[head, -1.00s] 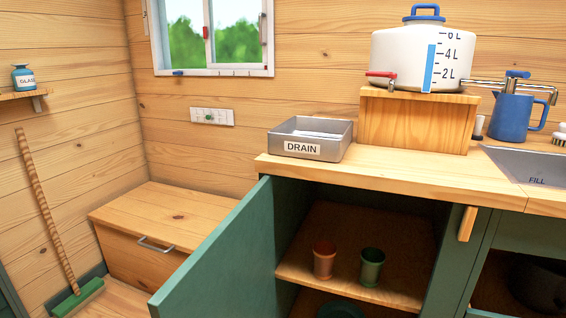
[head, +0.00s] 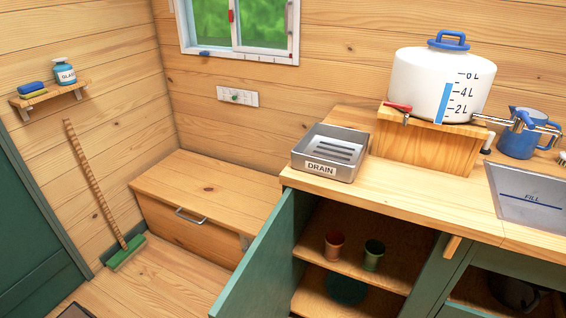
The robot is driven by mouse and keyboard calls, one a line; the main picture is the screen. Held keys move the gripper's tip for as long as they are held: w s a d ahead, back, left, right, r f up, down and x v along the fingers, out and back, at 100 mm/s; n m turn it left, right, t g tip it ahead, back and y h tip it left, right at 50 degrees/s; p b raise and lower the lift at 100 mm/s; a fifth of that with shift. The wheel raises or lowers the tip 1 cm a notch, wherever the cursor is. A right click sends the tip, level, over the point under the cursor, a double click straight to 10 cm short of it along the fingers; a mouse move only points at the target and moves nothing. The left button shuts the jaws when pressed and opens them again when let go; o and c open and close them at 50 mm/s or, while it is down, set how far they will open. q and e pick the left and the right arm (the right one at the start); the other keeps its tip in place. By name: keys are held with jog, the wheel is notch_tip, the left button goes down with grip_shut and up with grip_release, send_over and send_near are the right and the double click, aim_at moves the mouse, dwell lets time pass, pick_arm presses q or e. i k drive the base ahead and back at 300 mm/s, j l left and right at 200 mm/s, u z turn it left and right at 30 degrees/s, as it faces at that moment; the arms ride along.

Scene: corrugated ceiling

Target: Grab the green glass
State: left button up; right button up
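The green glass (head: 373,254) stands upright on the upper shelf (head: 385,276) inside the open cabinet under the counter. A reddish-orange glass (head: 334,245) stands just to its left, with a small gap between them. Neither of my grippers shows in the head view.
The green cabinet door (head: 262,262) stands open to the left of the shelf. A green round item (head: 346,290) sits below the shelf. Above are the wooden counter (head: 425,197), the DRAIN tray (head: 322,168) and the white water tank (head: 428,88).

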aim_at(374, 250)
jog(key=z, duration=0.3)
jog(key=j+z, duration=0.2)
jog(key=j, duration=0.3)
jog(key=j+z, duration=0.25)
jog(key=j, duration=0.25)
jog(key=k+j+z, duration=0.2)
jog(key=j, duration=0.3)
jog(key=j+z, duration=0.2)
jog(key=j, duration=0.3)
jog(key=k+j, duration=0.15)
jog(key=j, duration=0.15)
